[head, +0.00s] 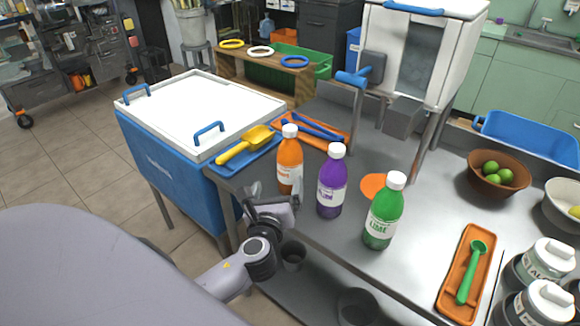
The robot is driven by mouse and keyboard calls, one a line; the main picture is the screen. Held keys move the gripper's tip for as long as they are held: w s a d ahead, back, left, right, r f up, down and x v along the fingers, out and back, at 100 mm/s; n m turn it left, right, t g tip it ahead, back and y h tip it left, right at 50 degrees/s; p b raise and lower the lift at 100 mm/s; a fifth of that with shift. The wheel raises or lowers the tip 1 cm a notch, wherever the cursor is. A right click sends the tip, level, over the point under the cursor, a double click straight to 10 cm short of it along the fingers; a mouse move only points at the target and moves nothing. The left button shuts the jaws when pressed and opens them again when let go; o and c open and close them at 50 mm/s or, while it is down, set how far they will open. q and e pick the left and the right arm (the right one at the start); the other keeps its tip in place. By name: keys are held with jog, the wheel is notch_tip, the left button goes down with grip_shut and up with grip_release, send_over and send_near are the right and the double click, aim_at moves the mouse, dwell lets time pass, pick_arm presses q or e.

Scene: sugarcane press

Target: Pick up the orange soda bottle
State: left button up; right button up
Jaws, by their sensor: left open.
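The orange soda bottle (289,160) stands upright on the steel counter (340,236), with a white cap and a white label. It is the leftmost of three bottles. My left gripper (276,196) is open at the lower front of the orange bottle and overlaps its base in the head view. I cannot tell whether its fingers touch the bottle. The bottle's lowest part is partly hidden by the gripper. The purple bottle (331,184) stands just to the right of the gripper. My right gripper is not in view.
A green lime bottle (383,213) stands right of the purple one. A yellow scoop (246,144) lies on a blue tray behind left, beside a white-lidded cooler (200,105). An orange tray (466,270) with a green spoon and a brown bowl (499,178) of limes are at right.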

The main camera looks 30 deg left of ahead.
aim_at(291, 160)
pick_arm(q)
jog(key=w+m, duration=0.1)
jog(key=r+m+t, duration=0.1)
jog(key=m, duration=0.1)
jog(key=shift+w+d+h, duration=0.2)
jog(key=shift+w+h, duration=0.2)
jog(key=shift+w+m, duration=0.35)
jog(key=shift+m, duration=0.05)
jog(key=shift+r+x, duration=0.15)
jog(key=shift+x, duration=1.5)
jog(key=shift+r+x, duration=0.15)
jog(key=shift+x, duration=1.5)
jog(key=shift+d, duration=0.1)
jog(key=shift+c, duration=0.3)
jog(key=shift+r, duration=0.1)
jog(key=c, duration=1.3)
jog(key=shift+r, duration=0.1)
